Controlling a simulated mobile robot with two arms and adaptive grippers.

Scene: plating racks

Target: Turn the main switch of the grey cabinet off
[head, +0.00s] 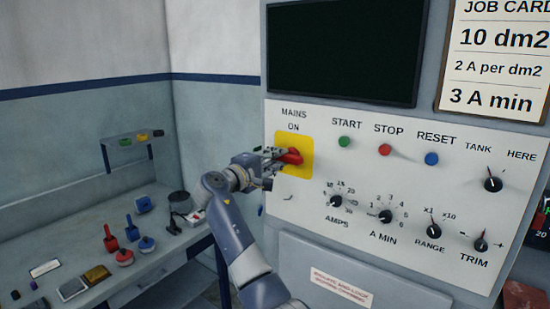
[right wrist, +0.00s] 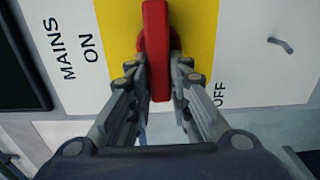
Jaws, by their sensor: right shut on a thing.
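The grey cabinet (head: 290,230) stands at the centre and right of the head view, with a white control panel (head: 330,170). Its main switch (head: 293,156) is a red handle on a yellow plate (head: 305,147), under the words MAINS and ON. In the right wrist view the red handle (right wrist: 157,50) lies along the line of sight between ON and OFF labels, its long side up the picture. My right gripper (head: 270,160) is at the switch, and its fingers (right wrist: 158,85) are shut on the red handle from both sides. My left gripper is not in view.
The panel also has a green START button (head: 344,142), a red STOP button (head: 385,150), a blue RESET button (head: 432,158) and several black knobs (head: 385,216). A dark screen (head: 340,50) is above. A bench (head: 165,250) with tools stands at left.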

